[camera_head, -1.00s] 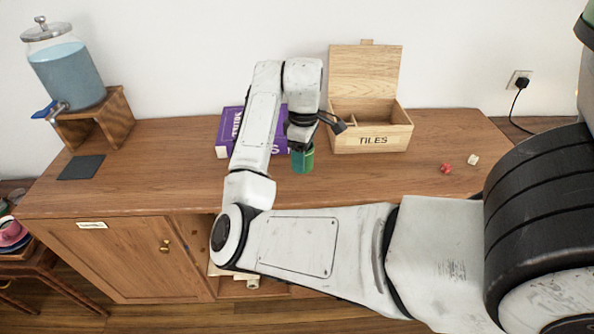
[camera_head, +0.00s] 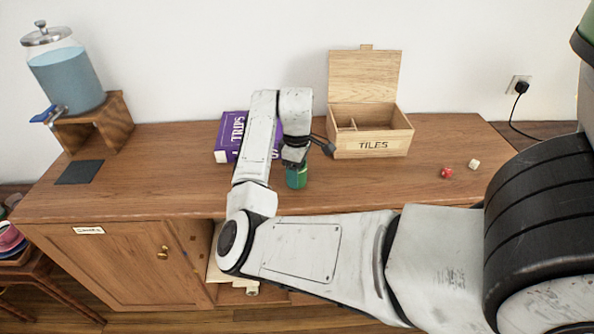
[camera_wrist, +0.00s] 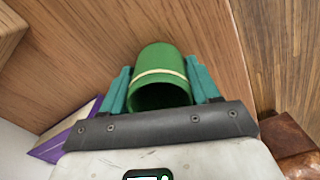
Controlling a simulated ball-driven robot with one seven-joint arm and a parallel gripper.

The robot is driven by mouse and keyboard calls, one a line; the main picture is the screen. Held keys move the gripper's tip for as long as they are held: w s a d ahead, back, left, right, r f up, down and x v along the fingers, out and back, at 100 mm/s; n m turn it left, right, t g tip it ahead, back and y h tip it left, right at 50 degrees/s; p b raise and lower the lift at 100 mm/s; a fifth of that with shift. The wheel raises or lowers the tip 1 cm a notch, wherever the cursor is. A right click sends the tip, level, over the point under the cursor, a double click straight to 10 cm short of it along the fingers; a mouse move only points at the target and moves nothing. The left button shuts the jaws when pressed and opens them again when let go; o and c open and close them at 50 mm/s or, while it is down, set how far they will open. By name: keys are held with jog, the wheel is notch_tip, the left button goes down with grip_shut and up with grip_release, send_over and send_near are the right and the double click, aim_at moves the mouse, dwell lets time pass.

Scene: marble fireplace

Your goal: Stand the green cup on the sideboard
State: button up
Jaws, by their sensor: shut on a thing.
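The green cup (camera_head: 296,178) is in my gripper (camera_head: 296,167), just in front of the purple book on the sideboard (camera_head: 390,185). In the wrist view the cup (camera_wrist: 160,78) has a pale band, and its open mouth faces my gripper. The teal fingers of my gripper (camera_wrist: 160,90) are shut on the cup from both sides. The cup is at or very near the wooden top; I cannot tell whether it touches. Its far end is hidden in the wrist view.
A purple book (camera_head: 233,135) lies behind my arm. An open wooden TILES box (camera_head: 372,146) stands to the right. A red die (camera_head: 447,173) and a white die (camera_head: 474,164) lie further right. A drink dispenser (camera_head: 66,75) on a wooden stand is at the left, near a dark mat (camera_head: 80,172).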

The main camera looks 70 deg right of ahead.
jog(key=o, duration=1.1)
notch_tip(320, 180, up, 12)
jog(key=shift+r+p, duration=0.1)
jog(key=shift+p, duration=0.8)
